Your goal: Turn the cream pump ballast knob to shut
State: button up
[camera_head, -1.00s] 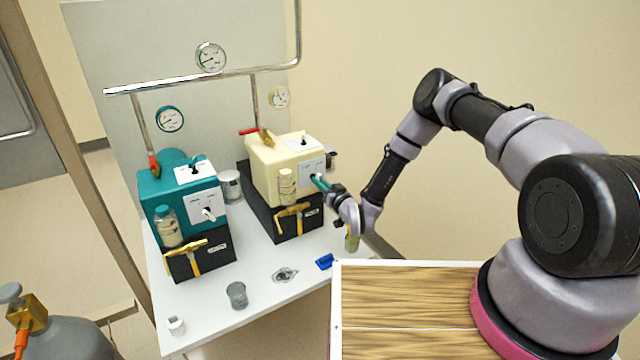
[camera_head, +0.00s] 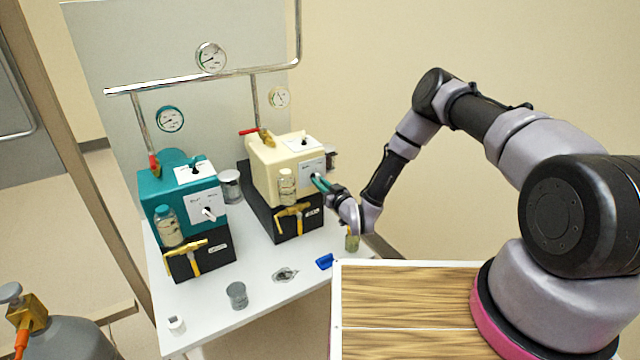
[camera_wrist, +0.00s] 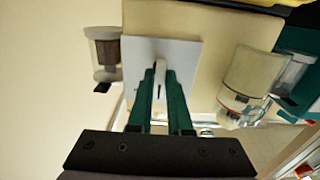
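The cream pump (camera_head: 272,165) stands on a black base at the right of the bench. It also shows in the wrist view (camera_wrist: 205,30). Its front face carries a white plate (camera_wrist: 188,50) with a pale lever-like knob (camera_wrist: 160,74). In the head view the knob is mostly hidden by my gripper (camera_head: 316,181). In the wrist view my gripper (camera_wrist: 158,78) has its two teal fingers on either side of the knob. A gap shows between the fingers, and the knob sits between their tips. Any contact is hard to make out. The plate's markings are too small to read.
A clear bottle (camera_head: 287,187) and a yellow-handled valve (camera_head: 293,211) are on the cream pump's front, close to my fingers. A teal pump (camera_head: 185,195) stands left. A blue item (camera_head: 325,262) and a grey cup (camera_head: 237,295) are on the bench (camera_head: 215,325).

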jog(key=o, duration=0.3)
jog(key=shift+s+d, duration=0.1)
jog(key=v, duration=1)
jog(key=shift+s+d, duration=0.2)
jog(key=shift+s, duration=0.05)
